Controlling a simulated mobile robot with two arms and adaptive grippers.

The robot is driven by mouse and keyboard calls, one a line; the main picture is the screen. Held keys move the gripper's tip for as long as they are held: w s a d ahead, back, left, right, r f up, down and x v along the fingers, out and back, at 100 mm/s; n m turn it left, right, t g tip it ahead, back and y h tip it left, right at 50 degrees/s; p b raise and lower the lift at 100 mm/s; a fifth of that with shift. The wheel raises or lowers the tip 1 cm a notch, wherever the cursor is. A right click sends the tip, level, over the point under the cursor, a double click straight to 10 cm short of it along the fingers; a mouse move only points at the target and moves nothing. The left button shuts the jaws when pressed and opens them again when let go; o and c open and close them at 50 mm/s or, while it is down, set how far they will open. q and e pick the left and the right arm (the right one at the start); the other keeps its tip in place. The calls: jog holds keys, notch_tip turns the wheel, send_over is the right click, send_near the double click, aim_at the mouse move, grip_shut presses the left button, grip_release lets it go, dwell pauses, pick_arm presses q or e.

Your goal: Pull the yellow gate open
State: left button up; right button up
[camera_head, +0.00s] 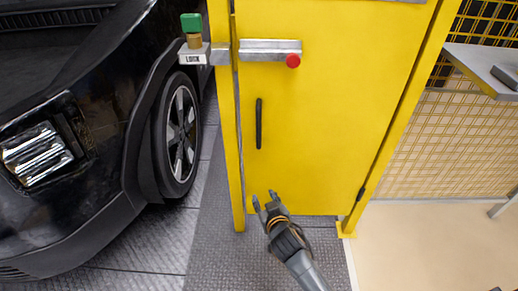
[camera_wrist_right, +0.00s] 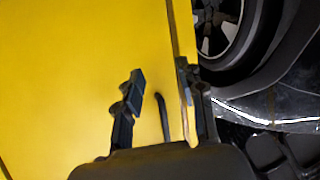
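The yellow gate (camera_head: 320,120) stands upright in its yellow frame and looks shut, with a narrow dark gap along its left edge. A black vertical handle (camera_head: 259,123) is on its left side. My right gripper (camera_head: 264,199) is open and empty, below the handle and apart from it in the head view. In the right wrist view the gripper's fingers (camera_wrist_right: 160,75) are spread, with the handle (camera_wrist_right: 164,118) showing between them against the yellow gate (camera_wrist_right: 70,70). Whether they touch it is not clear, but no grip shows. My left gripper is not in view.
A silver slide bolt (camera_head: 270,49) with a red knob (camera_head: 293,61) crosses the gate's upper left. A green-topped part (camera_head: 191,23) stands by a "LOCK" label (camera_head: 193,58). A black car (camera_head: 80,130) is close on the left. A grey shelf (camera_head: 485,68) is at right.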

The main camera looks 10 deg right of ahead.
notch_tip(320, 180, up, 8)
jog(key=w+m+t+b, duration=0.1)
jog(key=w+t+b, duration=0.2)
jog(key=b, duration=0.1)
jog(key=m+t+h+b, duration=0.1)
jog(key=t+h+b, duration=0.1)
send_near(259, 130)
jog(key=w, duration=0.4)
jog(key=w+d+b, duration=0.1)
jog(key=w, duration=0.1)
jog(key=shift+w, duration=0.4)
jog(key=w, duration=0.3)
jog(key=shift+w+d+b, duration=0.1)
jog(key=shift+b, duration=0.2)
jog(key=shift+w+r, duration=0.1)
jog(key=shift+w, duration=0.25)
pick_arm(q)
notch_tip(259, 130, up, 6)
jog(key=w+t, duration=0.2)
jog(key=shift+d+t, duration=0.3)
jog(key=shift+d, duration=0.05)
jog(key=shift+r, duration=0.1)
pick_arm(e)
jog(key=shift+c, duration=0.2)
grip_shut()
